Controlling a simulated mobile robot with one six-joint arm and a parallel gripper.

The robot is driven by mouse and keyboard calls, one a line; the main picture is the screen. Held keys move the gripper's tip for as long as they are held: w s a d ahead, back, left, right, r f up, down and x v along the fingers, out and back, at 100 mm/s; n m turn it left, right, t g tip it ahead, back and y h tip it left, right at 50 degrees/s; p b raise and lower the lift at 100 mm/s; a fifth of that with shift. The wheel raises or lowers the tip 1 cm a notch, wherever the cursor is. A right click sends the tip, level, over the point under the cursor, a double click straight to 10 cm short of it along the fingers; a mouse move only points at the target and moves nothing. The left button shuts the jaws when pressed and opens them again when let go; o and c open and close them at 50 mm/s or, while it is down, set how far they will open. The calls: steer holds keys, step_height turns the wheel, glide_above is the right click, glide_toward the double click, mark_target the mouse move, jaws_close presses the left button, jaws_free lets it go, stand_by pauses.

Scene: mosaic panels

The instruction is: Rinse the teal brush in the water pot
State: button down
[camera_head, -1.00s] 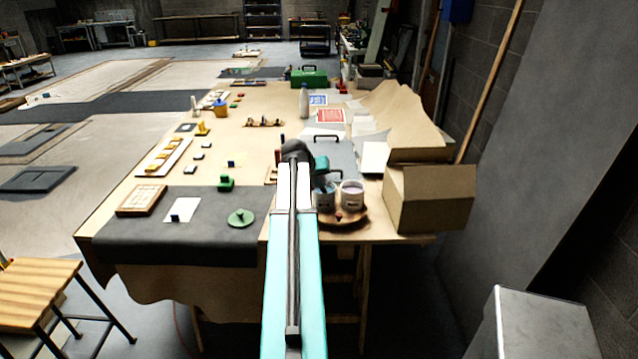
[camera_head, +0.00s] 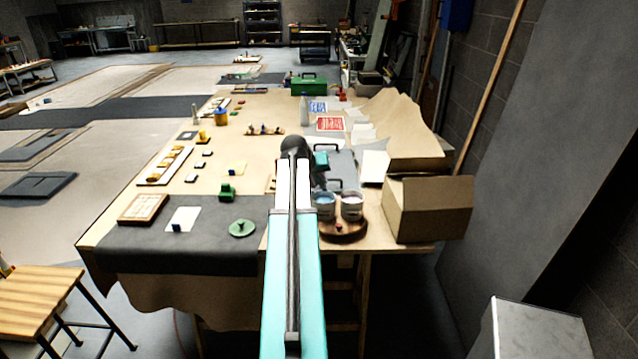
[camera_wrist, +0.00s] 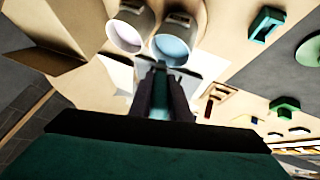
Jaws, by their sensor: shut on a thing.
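The left pot (camera_head: 325,213) holds bluish liquid; the right pot (camera_head: 351,213) has a paler, pinkish-grey content. In the wrist view the bluish one (camera_wrist: 172,44) is on the right and the pale one (camera_wrist: 128,34) on the left. My gripper (camera_wrist: 160,84) is shut on the teal brush (camera_wrist: 159,98), which points toward the bluish pot. In the head view, my arm partly hides my gripper above and behind the pots. Whether the brush touches the pot is unclear.
An open cardboard box (camera_head: 428,212) stands right of the pots.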

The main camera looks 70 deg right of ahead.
steer(key=shift+r+p, duration=0.35)
steer(key=shift+r, duration=0.55)
steer(key=shift+w, duration=0.1)
